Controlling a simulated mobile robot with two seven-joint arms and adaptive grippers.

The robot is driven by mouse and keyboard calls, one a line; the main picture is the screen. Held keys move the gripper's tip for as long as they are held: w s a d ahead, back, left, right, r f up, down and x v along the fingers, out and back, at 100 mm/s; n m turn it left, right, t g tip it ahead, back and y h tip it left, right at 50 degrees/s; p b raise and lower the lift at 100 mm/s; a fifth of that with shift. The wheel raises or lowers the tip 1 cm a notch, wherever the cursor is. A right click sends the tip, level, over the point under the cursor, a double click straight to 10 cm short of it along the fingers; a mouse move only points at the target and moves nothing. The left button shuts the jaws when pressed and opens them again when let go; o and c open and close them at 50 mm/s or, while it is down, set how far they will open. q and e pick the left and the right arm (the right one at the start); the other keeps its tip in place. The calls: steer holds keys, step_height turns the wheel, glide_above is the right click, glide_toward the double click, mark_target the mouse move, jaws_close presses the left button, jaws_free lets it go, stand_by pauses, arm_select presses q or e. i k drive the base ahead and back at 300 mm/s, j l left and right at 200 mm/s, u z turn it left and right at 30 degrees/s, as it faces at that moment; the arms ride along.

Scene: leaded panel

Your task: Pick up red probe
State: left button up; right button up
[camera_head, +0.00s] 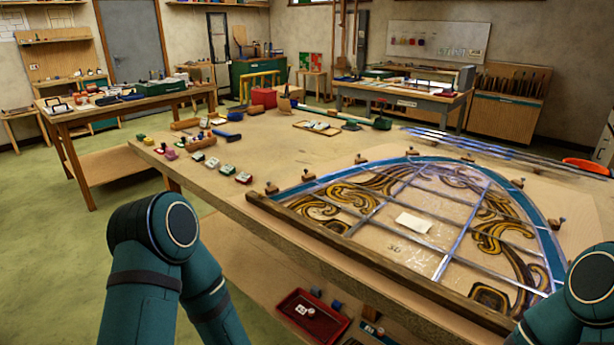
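I cannot make out a red probe for certain. Several small items lie near the left end of the large wooden workbench (275,145), among them a small reddish item (171,154), too small to identify. Only my arm links show, the left at the lower left and the right at the lower right corner. Neither gripper is in view.
An arched leaded glass panel (413,224) covers the bench's right part, edged by a wooden batten (372,262). A hammer (226,135) and a small tray (317,128) lie farther back. A red tray (313,317) sits below the bench top. Bare bench separates the small items and panel.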

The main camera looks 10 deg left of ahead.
mark_target(244, 178)
steer(key=i+j+z, duration=0.1)
steer(key=z, duration=0.25)
steer(key=j+z, duration=1)
steer(key=j, duration=0.15)
steer(key=j+z, duration=0.3)
steer(key=k+j+z, duration=0.1)
steer(key=j, duration=0.25)
steer(key=j+z, duration=0.1)
steer(key=j, duration=0.25)
steer(key=k+j+z, duration=0.1)
steer(key=j, duration=0.25)
steer(key=k+j, duration=0.1)
steer(key=j, duration=0.2)
steer(key=k+j, duration=0.15)
steer(key=j, duration=0.2)
steer(key=k+j, duration=0.1)
steer(key=j, duration=0.2)
steer(key=j+z, duration=0.05)
